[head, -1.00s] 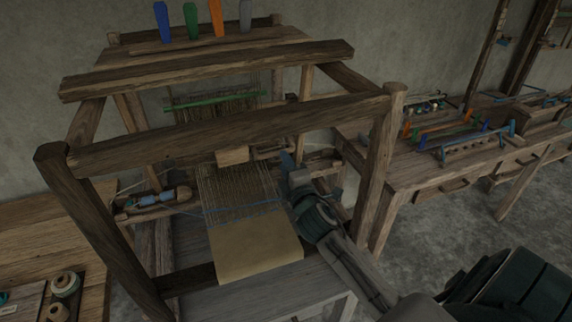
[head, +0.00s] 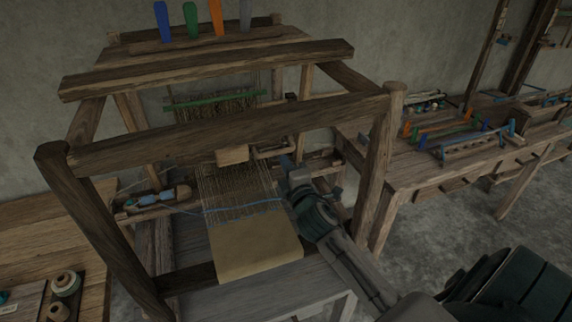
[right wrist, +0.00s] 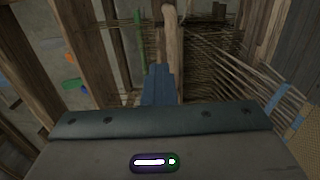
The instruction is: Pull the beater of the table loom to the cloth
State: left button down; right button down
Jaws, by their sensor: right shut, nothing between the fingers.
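The wooden table loom (head: 230,135) stands in the middle of the head view, with warp threads (head: 232,183) running down to the tan cloth (head: 255,248). A blue weft thread (head: 243,208) crosses the warp just above the cloth. A light wooden block (head: 233,155) and a bent wooden bar (head: 275,150) lie under the front top beam; I cannot tell which pieces belong to the beater. My right gripper (head: 287,162) is shut and empty at the warp's right side, near that bar. In the right wrist view its fingers (right wrist: 158,75) sit below a rounded wooden piece (right wrist: 170,45); contact is unclear.
A wooden shuttle with blue thread (head: 150,197) lies at the loom's left. The front top beam (head: 230,130) and right post (head: 380,150) stand close to my right arm. A side table (head: 400,165) with coloured tools is at right, and spools (head: 65,284) at lower left.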

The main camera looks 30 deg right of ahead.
dwell(0.6)
jog(key=c, duration=1.5)
grip_release()
jog(key=shift+s, duration=0.1)
jog(key=r+b+v, duration=0.1)
jog(key=b+v, duration=0.2)
jog(key=v, duration=0.7)
jog(key=shift+s+a+f+b, duration=0.15)
jog(key=shift+s+f+b, duration=0.15)
jog(key=shift+f, duration=0.15)
